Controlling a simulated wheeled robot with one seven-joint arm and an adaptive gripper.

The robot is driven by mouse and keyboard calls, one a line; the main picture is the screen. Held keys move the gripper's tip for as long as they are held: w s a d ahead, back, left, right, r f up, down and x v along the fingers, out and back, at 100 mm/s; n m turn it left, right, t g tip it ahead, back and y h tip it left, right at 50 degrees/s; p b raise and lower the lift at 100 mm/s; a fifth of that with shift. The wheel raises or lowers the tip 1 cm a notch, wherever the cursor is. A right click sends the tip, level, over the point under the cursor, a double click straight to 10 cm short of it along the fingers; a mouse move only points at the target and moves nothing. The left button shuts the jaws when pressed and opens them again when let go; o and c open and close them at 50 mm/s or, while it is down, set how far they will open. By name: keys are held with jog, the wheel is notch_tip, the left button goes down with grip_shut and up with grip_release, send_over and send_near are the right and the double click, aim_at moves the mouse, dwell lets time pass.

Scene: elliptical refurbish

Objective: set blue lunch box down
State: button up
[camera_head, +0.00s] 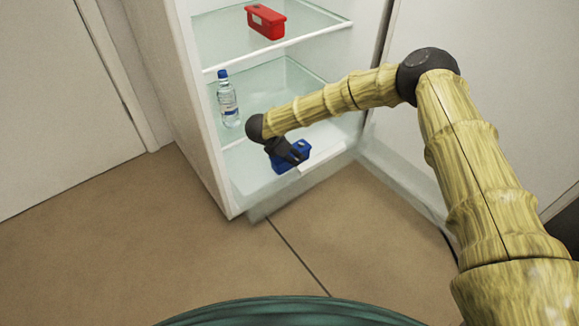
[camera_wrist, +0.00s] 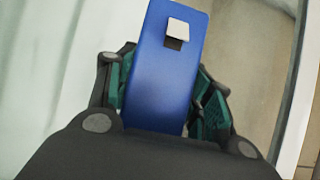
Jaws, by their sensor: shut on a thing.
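The blue lunch box (camera_head: 291,157) is at the lowest level of the open fridge, near its front edge. My gripper (camera_head: 287,150) is shut on it from above and partly covers it in the head view. In the wrist view the blue lunch box (camera_wrist: 168,70) stands between the two fingers (camera_wrist: 165,100), with a small white latch at its far end. Both fingers lie along its sides. I cannot tell whether its underside touches the fridge floor.
A red lunch box (camera_head: 266,22) sits on the upper glass shelf. A water bottle with a blue cap (camera_head: 229,100) stands on the shelf below, left of my arm. The fridge's left wall (camera_head: 190,110) and the open door (camera_head: 405,185) flank the space.

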aim_at(278, 158)
notch_tip(278, 158, down, 7)
jog(key=b, duration=0.3)
jog(key=shift+f+b, duration=0.1)
jog(key=shift+b, duration=0.2)
jog(key=o, duration=1.5)
jog(key=shift+c, duration=0.2)
jog(key=p+v, duration=0.6)
jog(key=v, duration=0.6)
